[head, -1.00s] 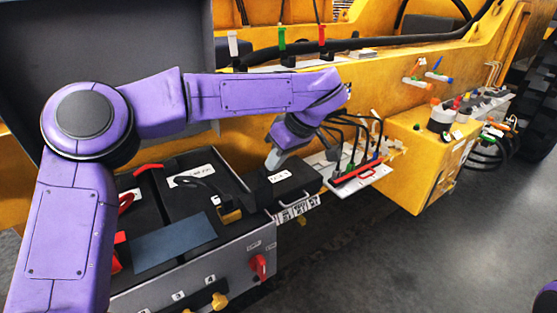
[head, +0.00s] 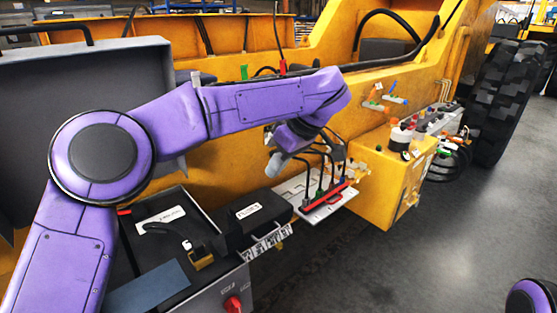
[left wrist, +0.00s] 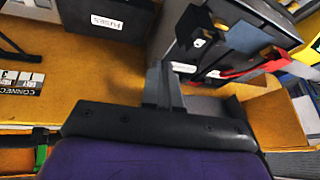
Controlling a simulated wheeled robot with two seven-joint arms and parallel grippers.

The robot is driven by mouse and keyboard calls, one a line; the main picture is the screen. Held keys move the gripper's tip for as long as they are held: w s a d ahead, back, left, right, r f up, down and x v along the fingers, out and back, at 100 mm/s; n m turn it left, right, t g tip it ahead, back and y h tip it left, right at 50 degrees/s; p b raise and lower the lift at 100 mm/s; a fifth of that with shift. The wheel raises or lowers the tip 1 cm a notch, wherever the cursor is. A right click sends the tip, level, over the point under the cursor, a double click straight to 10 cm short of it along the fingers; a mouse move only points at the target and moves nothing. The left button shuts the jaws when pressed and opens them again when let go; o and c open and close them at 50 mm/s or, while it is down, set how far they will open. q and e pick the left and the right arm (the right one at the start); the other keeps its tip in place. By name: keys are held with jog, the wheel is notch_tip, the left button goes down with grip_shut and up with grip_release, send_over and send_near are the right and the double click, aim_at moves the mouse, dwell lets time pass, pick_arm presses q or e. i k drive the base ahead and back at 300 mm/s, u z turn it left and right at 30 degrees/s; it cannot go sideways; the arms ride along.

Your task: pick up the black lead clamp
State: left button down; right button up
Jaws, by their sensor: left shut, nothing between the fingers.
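The black lead clamp (head: 198,252) lies with its black lead in the open tray of the grey box, its brass-coloured end showing. In the left wrist view a black clamp with a brass end (left wrist: 204,36) shows just beyond the fingers. My left gripper (head: 274,167) is above and to the right of the clamp in the head view, over the lidded black case, apart from the clamp. Its fingers (left wrist: 165,78) are together and empty. My right gripper is out of view.
The lidded black case (head: 251,222) labelled "FUSES" stands beside the tray. A white panel (head: 322,212) with upright leads and a red bar lies to its right. A yellow box (head: 395,180) juts from the machine. A red clamp (left wrist: 245,70) shows in the left wrist view.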

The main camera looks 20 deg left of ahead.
aim_at(200, 251)
jog(key=k, duration=1.5)
